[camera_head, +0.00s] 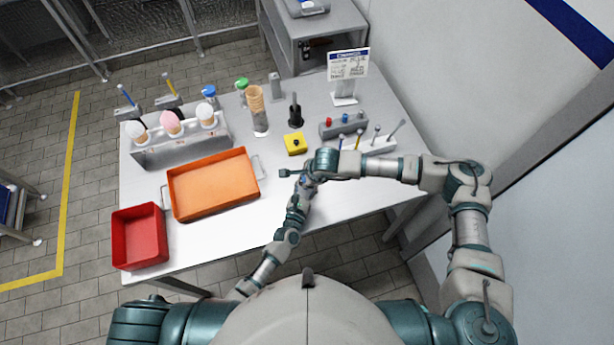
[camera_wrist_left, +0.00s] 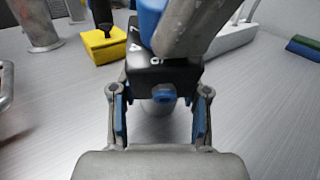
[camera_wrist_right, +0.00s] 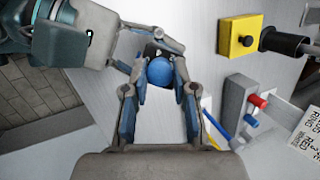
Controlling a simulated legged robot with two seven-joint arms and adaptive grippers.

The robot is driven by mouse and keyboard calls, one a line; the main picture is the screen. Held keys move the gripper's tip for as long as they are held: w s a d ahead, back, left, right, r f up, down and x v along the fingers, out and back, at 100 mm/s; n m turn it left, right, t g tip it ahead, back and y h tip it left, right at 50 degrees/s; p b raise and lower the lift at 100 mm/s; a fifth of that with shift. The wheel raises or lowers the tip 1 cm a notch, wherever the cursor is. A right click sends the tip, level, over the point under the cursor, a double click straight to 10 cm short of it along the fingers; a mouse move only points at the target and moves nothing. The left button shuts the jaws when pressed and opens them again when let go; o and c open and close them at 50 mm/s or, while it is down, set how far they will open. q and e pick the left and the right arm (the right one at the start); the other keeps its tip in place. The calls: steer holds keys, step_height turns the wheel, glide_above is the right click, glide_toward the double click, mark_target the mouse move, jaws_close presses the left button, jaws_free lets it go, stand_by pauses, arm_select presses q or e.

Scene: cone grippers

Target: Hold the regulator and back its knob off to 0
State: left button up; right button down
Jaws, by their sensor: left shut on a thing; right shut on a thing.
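The regulator is a black block (camera_wrist_left: 160,74) with white marks, a small blue fitting on its near face and a blue knob (camera_wrist_left: 149,22) on top. My left gripper (camera_wrist_left: 160,104) is shut on the block, one finger on each side. My right gripper (camera_wrist_right: 160,84) is shut on the knob, which shows as a blue ball (camera_wrist_right: 160,72) between its fingertips. In the head view my right gripper (camera_head: 311,175) meets the left one (camera_head: 303,190) near the table's front edge, and they mostly hide the regulator. The marks are too blurred to read.
A yellow box with a black button (camera_head: 295,144) stands just behind my grippers. A grey block with coloured knobs (camera_head: 343,125) and a white rack of rods (camera_head: 372,147) are behind right. An orange tray (camera_head: 215,185) and a red bin (camera_head: 139,237) lie left.

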arm_select(q)
steer(key=shift+f, duration=0.2)
arm_select(e)
steer(key=m, duration=0.2)
steer(key=m+t, duration=0.1)
steer(key=m, duration=0.2)
steer(key=shift+s+f+t, duration=0.1)
steer(key=shift+s+t, duration=0.05)
steer(key=shift+t, duration=0.15)
steer(key=shift+d, duration=0.1)
steer(key=c, duration=0.9)
jaws_free()
steer(key=v, duration=1.2)
